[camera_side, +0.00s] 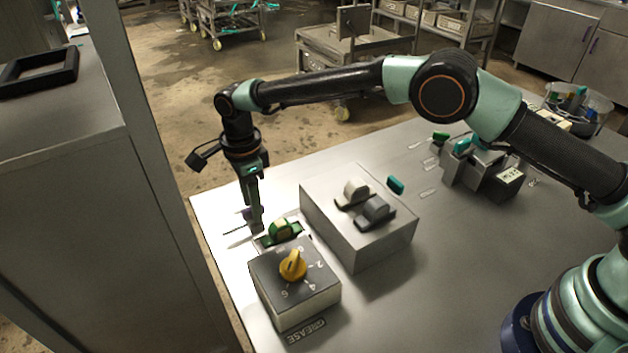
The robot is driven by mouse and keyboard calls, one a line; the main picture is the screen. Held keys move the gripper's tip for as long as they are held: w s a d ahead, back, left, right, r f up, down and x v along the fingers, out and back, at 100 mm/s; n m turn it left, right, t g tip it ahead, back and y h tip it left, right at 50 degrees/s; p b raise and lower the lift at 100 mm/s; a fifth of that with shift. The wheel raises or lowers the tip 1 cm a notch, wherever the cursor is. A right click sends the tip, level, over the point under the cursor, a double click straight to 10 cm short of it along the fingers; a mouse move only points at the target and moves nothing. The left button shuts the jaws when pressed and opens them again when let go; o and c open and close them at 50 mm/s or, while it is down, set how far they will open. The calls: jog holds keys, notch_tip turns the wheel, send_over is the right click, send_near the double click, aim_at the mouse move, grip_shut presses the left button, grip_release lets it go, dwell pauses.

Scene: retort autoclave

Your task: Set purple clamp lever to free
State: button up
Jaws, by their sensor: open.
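A small purple part (247,213), which looks like the purple clamp lever, shows at the far left part of the steel table. It is mostly hidden behind my gripper (256,222). My gripper points down right at it, with its fingertips close to the table. The fingers overlap in this view, and the jaws are open. I cannot tell whether they touch the lever or stand around it. The lever's position and its free marking cannot be read.
A green-based knob (281,232) stands just right of my gripper. In front is a box with a yellow dial (292,265). A larger steel box (350,236) carries a white and a grey lever. A teal piece (396,185) lies behind it. A tall cabinet (100,220) stands left.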

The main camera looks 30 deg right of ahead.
notch_tip(320, 180, up, 12)
dwell(0.5)
jog(key=s+d+r+n+t, duration=0.1)
jog(key=s+d+r+n, duration=0.25)
jog(key=d+r, duration=0.4)
jog(key=s+d+r+n+t, duration=0.2)
jog(key=d+r+n, duration=0.3)
jog(key=d, duration=0.5)
jog(key=s+d+f+n+t, duration=0.2)
jog(key=s+d+f+n, duration=0.2)
jog(key=s+d+n, duration=0.5)
jog(key=s+d, duration=0.3)
jog(key=s, duration=0.3)
jog(key=shift+f+n+t, duration=0.15)
jog(key=shift+n+t, duration=0.15)
jog(key=shift+n, duration=0.05)
jog(key=shift+s, duration=0.1)
